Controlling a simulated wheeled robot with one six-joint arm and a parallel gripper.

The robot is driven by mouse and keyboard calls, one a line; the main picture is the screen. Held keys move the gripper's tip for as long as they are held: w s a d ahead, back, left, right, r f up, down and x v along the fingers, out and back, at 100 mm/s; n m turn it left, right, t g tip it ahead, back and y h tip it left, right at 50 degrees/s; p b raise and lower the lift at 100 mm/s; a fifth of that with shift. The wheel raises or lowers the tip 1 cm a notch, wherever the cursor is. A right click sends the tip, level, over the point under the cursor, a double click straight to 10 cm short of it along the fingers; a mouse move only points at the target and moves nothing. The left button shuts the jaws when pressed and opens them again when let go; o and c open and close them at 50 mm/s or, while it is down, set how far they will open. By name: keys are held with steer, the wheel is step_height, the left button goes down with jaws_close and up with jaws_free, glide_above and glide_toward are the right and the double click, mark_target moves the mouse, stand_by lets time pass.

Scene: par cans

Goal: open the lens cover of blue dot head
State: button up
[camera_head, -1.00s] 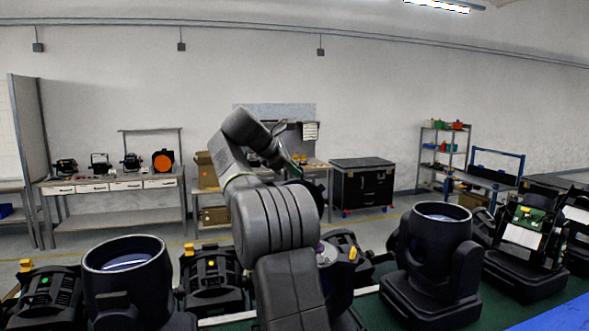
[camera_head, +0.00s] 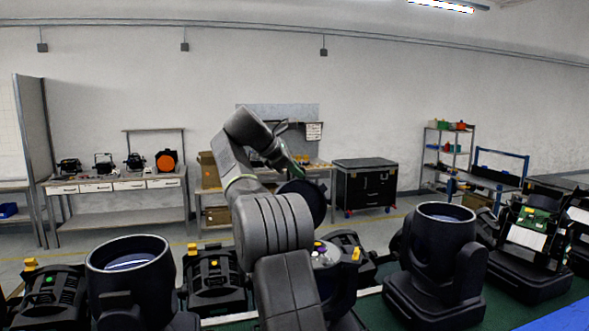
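My arm rises in the middle of the view and bends down to the right. My gripper (camera_head: 298,174) is at its far end, small and partly hidden, so its fingers cannot be made out. A dark round disc, seemingly a raised lens cover (camera_head: 316,205), stands just below my gripper; I cannot tell whether they touch. Below it is a head with a grey top and a small purple-blue dot (camera_head: 318,244), partly hidden behind my arm. A yellow tab (camera_head: 356,253) shows to its right.
Large dark heads with open round tops stand at left (camera_head: 131,262) and right (camera_head: 444,218). Lower units with yellow tabs, one with a green dot (camera_head: 47,280), stand close by. A black case (camera_head: 364,185) and workbenches are farther back by the wall.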

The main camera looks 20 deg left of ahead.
steer(key=shift+f, duration=0.35)
steer(key=shift+s+a+r, duration=0.15)
steer(key=shift+s+r, duration=0.2)
steer(key=shift+r, duration=0.15)
steer(key=v, duration=1.1)
steer(key=shift+r, duration=0.1)
steer(key=x, duration=1.1)
steer(key=shift+w, duration=0.15)
